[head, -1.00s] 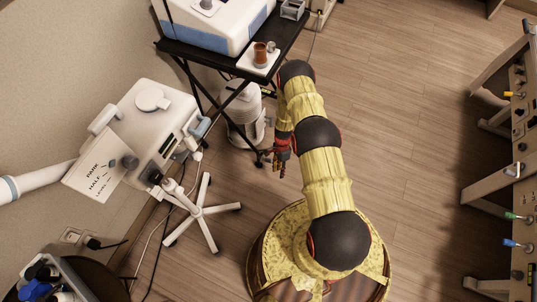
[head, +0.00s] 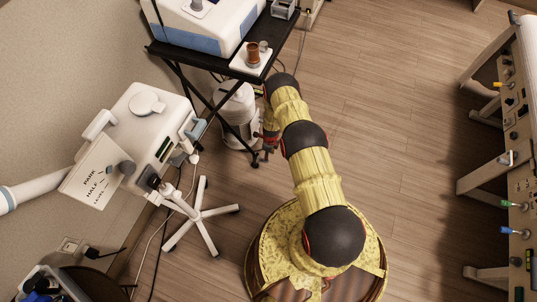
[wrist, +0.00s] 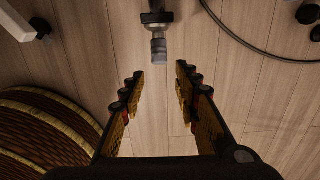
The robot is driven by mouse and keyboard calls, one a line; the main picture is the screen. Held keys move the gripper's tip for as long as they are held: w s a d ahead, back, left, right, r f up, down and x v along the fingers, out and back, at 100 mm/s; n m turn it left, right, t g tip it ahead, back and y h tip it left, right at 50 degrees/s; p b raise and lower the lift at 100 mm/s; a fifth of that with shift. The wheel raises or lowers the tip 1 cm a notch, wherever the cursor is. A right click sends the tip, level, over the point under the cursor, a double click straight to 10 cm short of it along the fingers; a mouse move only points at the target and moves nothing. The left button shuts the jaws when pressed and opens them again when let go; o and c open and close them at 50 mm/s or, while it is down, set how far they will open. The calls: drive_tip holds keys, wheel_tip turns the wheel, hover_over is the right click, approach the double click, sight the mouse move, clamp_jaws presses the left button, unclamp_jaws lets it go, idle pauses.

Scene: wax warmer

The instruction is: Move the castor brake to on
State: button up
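A dark castor fitting with a grey ribbed cylinder (wrist: 158,45) is at the top middle of the wrist view, low over the floor. I cannot tell whether the cylinder is the brake or how it is set. My gripper (wrist: 159,75) is open and empty; its two fingers are on either side of the line to the cylinder, with its tip just beyond them and no contact visible. In the head view my gripper (head: 268,147) is low beside the foot of the black trolley (head: 163,50), partly hidden by my arm.
A white device (head: 150,115) stands on a white star-shaped base (head: 203,215) to the left. A white canister (head: 238,115) is under the trolley. A dark cable (wrist: 250,45) lies near the castor. A bench with knobs (head: 515,150) is at the right. Floor between is clear.

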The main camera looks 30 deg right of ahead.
drive_tip(key=shift+w+a+f+b, duration=0.1)
drive_tip(key=shift+f+b, duration=0.75)
drive_tip(key=shift+f, duration=1.1)
drive_tip(key=shift+w+a+f+b, duration=0.1)
drive_tip(key=shift+f+b, duration=0.75)
drive_tip(key=shift+f, duration=1.05)
drive_tip(key=shift+s+f, duration=0.1)
drive_tip(key=shift+f, duration=0.1)
drive_tip(key=shift+c, duration=0.9)
clamp_jaws()
